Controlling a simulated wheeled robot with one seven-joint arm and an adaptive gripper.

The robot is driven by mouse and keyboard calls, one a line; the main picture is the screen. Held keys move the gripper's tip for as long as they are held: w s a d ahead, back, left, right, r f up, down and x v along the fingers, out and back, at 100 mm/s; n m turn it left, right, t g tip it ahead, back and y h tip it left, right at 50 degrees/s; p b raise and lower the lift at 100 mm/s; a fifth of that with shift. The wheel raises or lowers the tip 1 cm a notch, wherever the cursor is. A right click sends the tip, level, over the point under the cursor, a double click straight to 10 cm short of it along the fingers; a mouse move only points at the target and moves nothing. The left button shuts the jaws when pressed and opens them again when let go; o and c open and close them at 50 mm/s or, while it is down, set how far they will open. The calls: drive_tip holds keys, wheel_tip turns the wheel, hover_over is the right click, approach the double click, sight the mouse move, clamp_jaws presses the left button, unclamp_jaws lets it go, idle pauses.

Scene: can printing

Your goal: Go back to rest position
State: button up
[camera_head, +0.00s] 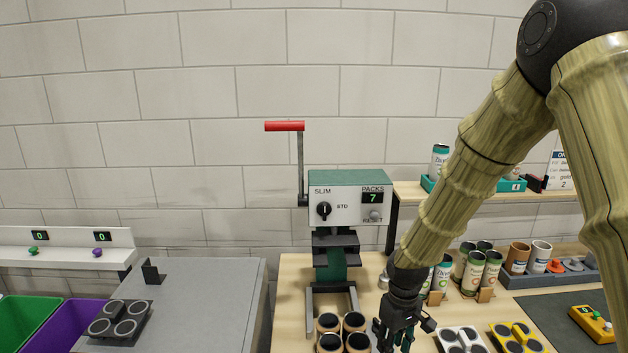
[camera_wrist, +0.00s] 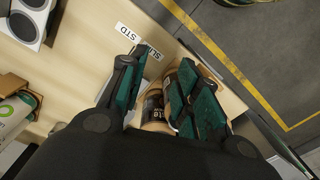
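In the head view a cluster of open-topped, tan-and-dark cans (camera_head: 341,334) stands just left of my gripper. My arm reaches down from the upper right.
A green press (camera_head: 346,184) with a red-handled lever (camera_head: 285,126) stands behind the cans. Several printed cans (camera_head: 480,271) stand to the right. A white holder (camera_head: 462,340) and yellow holder (camera_head: 515,338) sit at the front. A grey table (camera_head: 205,300) lies left.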

drive_tip(key=s+f+m+y, duration=0.1)
drive_tip(key=s+f, duration=0.5)
drive_tip(key=f, duration=0.2)
drive_tip(key=s+f+m, duration=0.1)
drive_tip(key=s+f, duration=0.5)
drive_tip(key=f, duration=0.2)
drive_tip(key=s+d+f+m, duration=0.1)
drive_tip(key=s+f, duration=0.3)
drive_tip(key=s, duration=0.4)
drive_tip(key=s+d+f+m+h, duration=0.1)
drive_tip(key=s+d+f, duration=0.1)
drive_tip(key=s+f, duration=0.35)
drive_tip(key=s+d+f+m, duration=0.1)
drive_tip(key=s+f, duration=0.1)
drive_tip(key=s, duration=0.7)
wheel_tip(320, 180, down, 6)
drive_tip(key=b, duration=0.6)
drive_tip(key=shift+s+f, duration=0.2)
drive_tip(key=shift+s, duration=0.15)
